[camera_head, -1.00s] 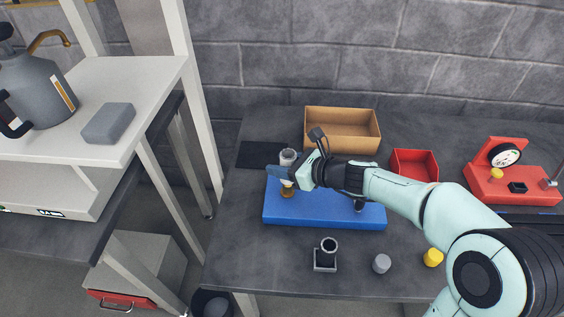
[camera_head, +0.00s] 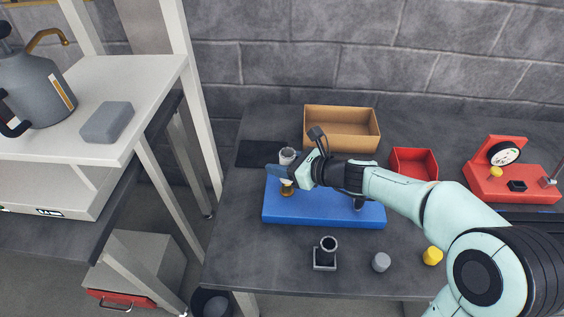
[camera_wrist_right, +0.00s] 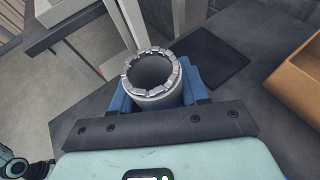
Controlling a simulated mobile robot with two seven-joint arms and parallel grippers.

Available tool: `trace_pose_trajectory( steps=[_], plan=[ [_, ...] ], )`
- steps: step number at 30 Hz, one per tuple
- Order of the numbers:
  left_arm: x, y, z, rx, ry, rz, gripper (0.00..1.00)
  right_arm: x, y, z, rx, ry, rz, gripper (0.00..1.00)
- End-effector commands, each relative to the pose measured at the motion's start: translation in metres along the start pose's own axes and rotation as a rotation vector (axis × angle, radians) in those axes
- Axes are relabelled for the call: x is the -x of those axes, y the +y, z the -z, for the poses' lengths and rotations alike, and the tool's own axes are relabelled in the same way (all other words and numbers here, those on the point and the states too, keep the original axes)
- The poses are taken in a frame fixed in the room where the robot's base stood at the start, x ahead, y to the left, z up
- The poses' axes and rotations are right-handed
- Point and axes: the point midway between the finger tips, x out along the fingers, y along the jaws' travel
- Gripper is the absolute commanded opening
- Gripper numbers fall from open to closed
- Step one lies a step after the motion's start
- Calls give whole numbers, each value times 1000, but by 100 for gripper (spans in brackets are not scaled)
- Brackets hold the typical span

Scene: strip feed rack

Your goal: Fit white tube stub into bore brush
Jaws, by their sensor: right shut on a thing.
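The white tube stub (camera_head: 288,154) stands about upright in my right gripper (camera_head: 279,173), over the left end of a blue base (camera_head: 325,213). In the right wrist view the blue fingers flank the stub (camera_wrist_right: 157,100), whose open, notched rim faces the camera. A brass-coloured piece (camera_head: 287,190), perhaps the bore brush, shows directly below the fingers on the blue base. The fingers hide where stub and brass piece meet, so I cannot tell whether they touch. My left gripper is not in view.
A cardboard box (camera_head: 342,143) and a red bin (camera_head: 414,155) stand behind the base. In front are a dark ring in a square holder (camera_head: 326,266), a grey cylinder (camera_head: 381,262) and a yellow one (camera_head: 432,256). A red gauge stand (camera_head: 512,190) is at right.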

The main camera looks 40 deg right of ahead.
Motion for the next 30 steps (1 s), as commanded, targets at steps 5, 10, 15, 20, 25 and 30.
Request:
trace_pose_trajectory(
  steps=[5,10,15,20,25,30],
  plan=[
    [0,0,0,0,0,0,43,0,0,-1,1,-2,0,0],
    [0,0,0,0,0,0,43,0,0,-1,1,-2,0,0],
    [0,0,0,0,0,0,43,0,0,-1,1,-2,0,0],
    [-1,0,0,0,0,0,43,0,0,0,1,-2,0,0],
    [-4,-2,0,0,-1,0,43,-2,0,3,1,-2,0,0],
    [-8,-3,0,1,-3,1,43,-3,0,7,1,-2,0,0]
  ],
)
